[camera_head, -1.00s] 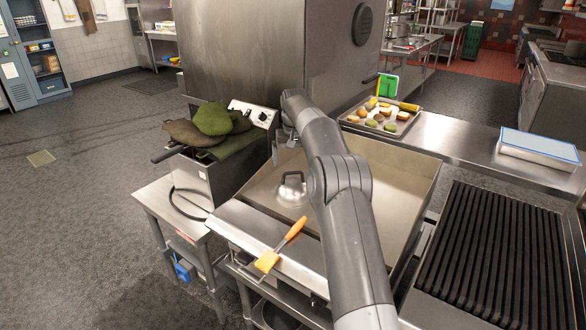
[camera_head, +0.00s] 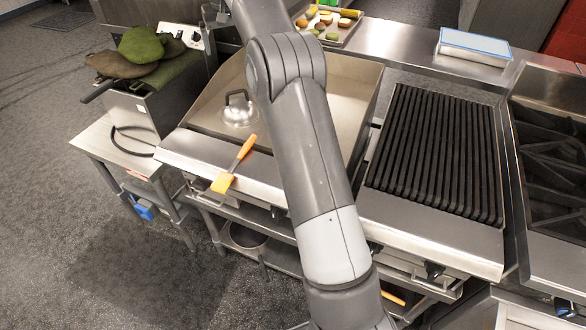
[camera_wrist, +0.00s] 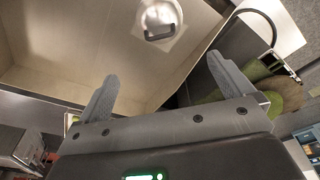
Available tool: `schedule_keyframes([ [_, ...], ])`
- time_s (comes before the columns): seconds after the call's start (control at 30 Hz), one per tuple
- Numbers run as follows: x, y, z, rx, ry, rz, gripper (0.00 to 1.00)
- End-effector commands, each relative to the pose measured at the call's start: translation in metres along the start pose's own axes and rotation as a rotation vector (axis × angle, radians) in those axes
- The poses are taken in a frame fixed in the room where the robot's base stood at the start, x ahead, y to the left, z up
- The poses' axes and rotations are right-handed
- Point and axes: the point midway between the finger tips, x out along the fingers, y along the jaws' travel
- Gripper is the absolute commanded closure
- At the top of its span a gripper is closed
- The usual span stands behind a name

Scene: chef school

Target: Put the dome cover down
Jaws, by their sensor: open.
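The dome cover (camera_head: 239,113) is a shiny steel dome with a dark handle on top. It rests upright on the flat griddle (camera_head: 350,88), toward its left side. It also shows at the top of the wrist view (camera_wrist: 160,20), handle toward the camera. My gripper (camera_wrist: 162,82) is open and empty in the wrist view, its two fingers spread apart. The dome cover lies beyond the fingertips, apart from them. In the head view my arm passes over the griddle, and the gripper itself is out of the frame.
A brush with an orange handle (camera_head: 243,150) lies on the griddle's front ledge. Green and brown mitts (camera_head: 140,46) lie on the fryer at left. A food tray (camera_head: 331,32) and a white-blue box (camera_head: 474,46) stand behind. A ribbed grill (camera_head: 437,150) is at right.

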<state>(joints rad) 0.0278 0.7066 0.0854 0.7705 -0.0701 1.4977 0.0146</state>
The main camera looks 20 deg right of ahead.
Motion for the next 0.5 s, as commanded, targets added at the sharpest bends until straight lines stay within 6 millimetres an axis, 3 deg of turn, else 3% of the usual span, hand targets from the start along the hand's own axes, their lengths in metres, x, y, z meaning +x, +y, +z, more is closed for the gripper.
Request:
schedule_keyframes([
  [0.03,-0.018,-0.002,0.012,-0.003,0.012,0.003,0.03],
  [0.2,-0.057,-0.005,0.053,-0.011,0.051,0.01,0.03],
  [0.5,-0.106,-0.008,0.145,-0.015,0.118,0.017,0.03],
])
